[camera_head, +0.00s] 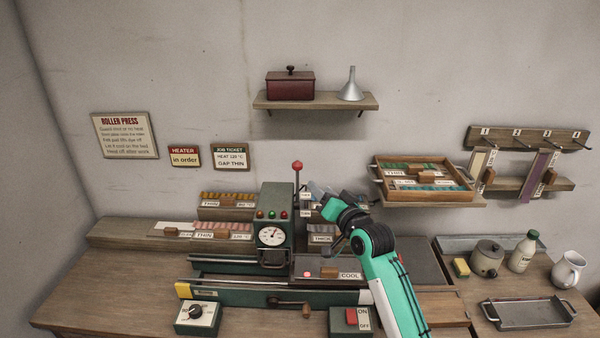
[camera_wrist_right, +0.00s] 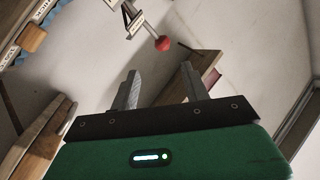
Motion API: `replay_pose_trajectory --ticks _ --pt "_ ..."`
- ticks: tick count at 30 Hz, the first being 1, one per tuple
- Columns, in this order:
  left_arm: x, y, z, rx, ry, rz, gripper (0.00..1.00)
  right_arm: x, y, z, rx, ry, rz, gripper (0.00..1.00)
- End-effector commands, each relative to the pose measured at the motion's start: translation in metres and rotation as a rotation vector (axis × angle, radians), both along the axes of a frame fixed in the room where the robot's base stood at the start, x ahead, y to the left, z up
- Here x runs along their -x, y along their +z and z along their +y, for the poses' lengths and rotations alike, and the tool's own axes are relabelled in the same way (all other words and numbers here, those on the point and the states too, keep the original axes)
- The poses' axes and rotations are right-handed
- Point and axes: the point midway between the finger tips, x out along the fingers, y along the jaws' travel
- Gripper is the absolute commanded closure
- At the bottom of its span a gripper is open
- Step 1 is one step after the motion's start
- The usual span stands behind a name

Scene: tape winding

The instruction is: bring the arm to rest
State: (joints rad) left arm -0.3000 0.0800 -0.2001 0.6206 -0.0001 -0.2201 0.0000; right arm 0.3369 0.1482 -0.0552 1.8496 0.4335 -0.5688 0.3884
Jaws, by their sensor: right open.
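My right arm (camera_head: 390,285) comes in from the lower right of the head view, teal with black joints. It bends at the middle and reaches up and left over the roller press (camera_head: 275,220). My right gripper (camera_head: 322,192) is beside the press's right side, partly hidden by my own wrist. In the right wrist view the two grey fingers (camera_wrist_right: 160,90) stand apart with nothing between them. The press's red lever knob (camera_wrist_right: 162,43) shows beyond the fingers, apart from them. My left arm is not in view.
The press has a gauge and a bed with a "COOL" plate (camera_head: 345,268). A heater dial box (camera_head: 198,316) and an ON/OFF switch box (camera_head: 350,320) stand in front. A wall tray (camera_head: 425,180), pot (camera_head: 487,258), bottle (camera_head: 523,251), jug (camera_head: 568,270) and metal tray (camera_head: 528,313) are at right.

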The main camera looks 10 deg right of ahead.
Motion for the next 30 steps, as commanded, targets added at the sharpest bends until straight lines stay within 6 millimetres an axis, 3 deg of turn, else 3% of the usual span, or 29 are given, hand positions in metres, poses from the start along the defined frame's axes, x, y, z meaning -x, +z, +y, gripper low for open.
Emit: replay_pose_trajectory --ticks 4,8,12,18,24,30 --pt "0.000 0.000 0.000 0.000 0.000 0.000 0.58 0.007 -0.013 0.002 0.022 0.003 0.028 0.53" --pt "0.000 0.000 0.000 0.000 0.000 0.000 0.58 0.037 -0.056 0.010 0.105 0.016 0.132 0.53" --pt "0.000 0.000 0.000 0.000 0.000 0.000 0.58 0.092 -0.120 0.018 0.243 0.042 0.303 0.53" --pt "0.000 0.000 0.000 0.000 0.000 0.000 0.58 0.188 -0.195 0.021 0.437 0.094 0.556 0.53" --pt "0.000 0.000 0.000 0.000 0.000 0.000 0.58 0.290 -0.241 0.016 0.601 0.160 0.796 0.53" --pt "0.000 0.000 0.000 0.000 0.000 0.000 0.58 0.362 -0.258 0.010 0.698 0.211 0.958 0.53"
